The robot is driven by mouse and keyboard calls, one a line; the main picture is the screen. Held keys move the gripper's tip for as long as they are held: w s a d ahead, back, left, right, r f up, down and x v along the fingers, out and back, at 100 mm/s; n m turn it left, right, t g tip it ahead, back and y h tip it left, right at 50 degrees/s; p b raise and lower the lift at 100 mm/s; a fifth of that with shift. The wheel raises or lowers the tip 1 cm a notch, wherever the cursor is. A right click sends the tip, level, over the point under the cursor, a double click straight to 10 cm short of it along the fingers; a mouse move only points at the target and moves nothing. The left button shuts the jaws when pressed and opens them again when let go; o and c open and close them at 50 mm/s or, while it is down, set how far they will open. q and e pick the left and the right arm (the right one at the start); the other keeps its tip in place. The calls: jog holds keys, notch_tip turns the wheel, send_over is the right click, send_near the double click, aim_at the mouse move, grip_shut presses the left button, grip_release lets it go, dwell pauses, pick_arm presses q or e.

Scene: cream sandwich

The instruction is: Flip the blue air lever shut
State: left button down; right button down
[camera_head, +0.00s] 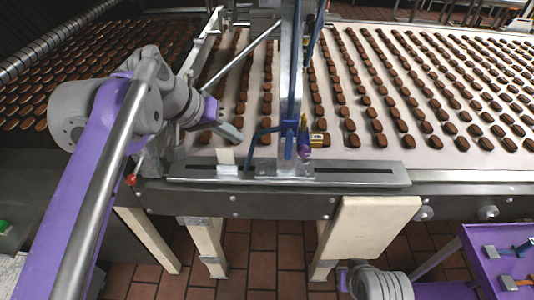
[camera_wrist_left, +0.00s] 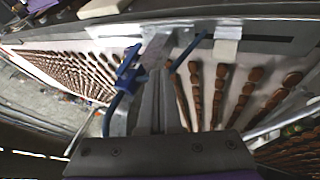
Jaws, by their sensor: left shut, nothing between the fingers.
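Blue parts (camera_head: 289,143) sit low on the upright metal post above the steel bracket at the belt's front edge. A thin bent blue piece (camera_head: 262,133) reaches left from them. I cannot tell for sure which part is the lever or how it is set. In the left wrist view a blue piece (camera_wrist_left: 128,70) shows left of my fingers. My left gripper (camera_head: 234,133) is shut and empty, a little left of the post and apart from the blue parts in the head view. Its fingers also show in the left wrist view (camera_wrist_left: 157,85). My right gripper is out of view.
The belt (camera_head: 335,160) carries many rows of brown biscuits behind the post. The slotted steel bracket (camera_head: 360,176) runs along the front edge. A small yellow fitting (camera_head: 320,139) is right of the post. A purple tray (camera_head: 480,255) with tools stands at lower right.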

aim_at(289, 144)
pick_arm(q)
jog(key=shift+w+d, duration=0.1)
jog(key=w+d+f, duration=0.3)
jog(key=d+f, duration=0.5)
jog(key=shift+w+d, duration=0.3)
jog(key=shift+w, duration=0.05)
